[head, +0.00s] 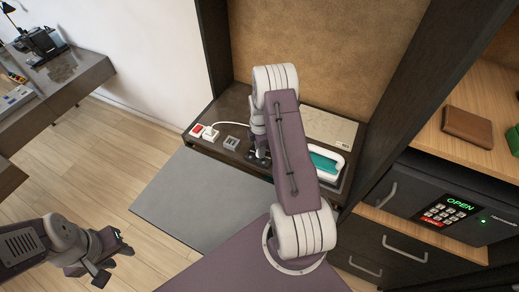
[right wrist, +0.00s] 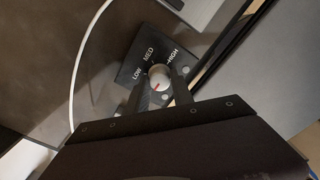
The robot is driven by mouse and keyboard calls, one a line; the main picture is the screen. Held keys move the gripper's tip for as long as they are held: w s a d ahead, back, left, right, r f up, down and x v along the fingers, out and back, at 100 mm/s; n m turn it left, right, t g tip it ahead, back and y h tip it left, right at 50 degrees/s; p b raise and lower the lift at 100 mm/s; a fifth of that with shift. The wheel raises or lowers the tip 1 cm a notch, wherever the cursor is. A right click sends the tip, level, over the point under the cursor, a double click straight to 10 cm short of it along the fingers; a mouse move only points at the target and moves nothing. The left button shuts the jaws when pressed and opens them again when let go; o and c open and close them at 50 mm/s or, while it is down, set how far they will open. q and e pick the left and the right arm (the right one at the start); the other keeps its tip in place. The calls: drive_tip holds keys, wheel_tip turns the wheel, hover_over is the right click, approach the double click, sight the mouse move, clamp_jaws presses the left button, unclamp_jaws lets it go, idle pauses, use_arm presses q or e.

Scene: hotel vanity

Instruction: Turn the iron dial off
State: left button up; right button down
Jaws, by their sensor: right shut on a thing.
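The iron dial (right wrist: 160,73) is a round light knob with a red mark, on a black plate (right wrist: 133,66) lettered LOW, MED and HIGH. The red mark sits on the lower left part of the knob. The rest of the plate is hidden behind my gripper. My right gripper (right wrist: 160,80) has one finger on each side of the knob and is shut on it. In the head view my right gripper (head: 260,157) is over the console, and my arm hides most of the dial. The teal and white iron (head: 326,162) lies to its right. My left gripper (head: 113,263) is open, empty and away at lower left.
A red switch (head: 197,130) and a white plug with a white cord (head: 211,133) are left of the dial, with a grey socket (head: 231,143) between. A safe (head: 447,207) showing OPEN stands at right. A grey board (head: 190,195) lies in front of the console.

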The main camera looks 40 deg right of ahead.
drive_tip(key=c, duration=1.3)
unclamp_jaws()
drive_tip(key=shift+c, duration=0.2)
drive_tip(key=shift+o, duration=1.2)
drive_tip(key=shift+d, duration=0.15)
drive_tip(key=shift+r, duration=0.35)
wheel_tip(320, 180, up, 8)
drive_tip(key=b, duration=0.1)
drive_tip(key=shift+r+b, duration=0.2)
drive_tip(key=shift+b, duration=0.2)
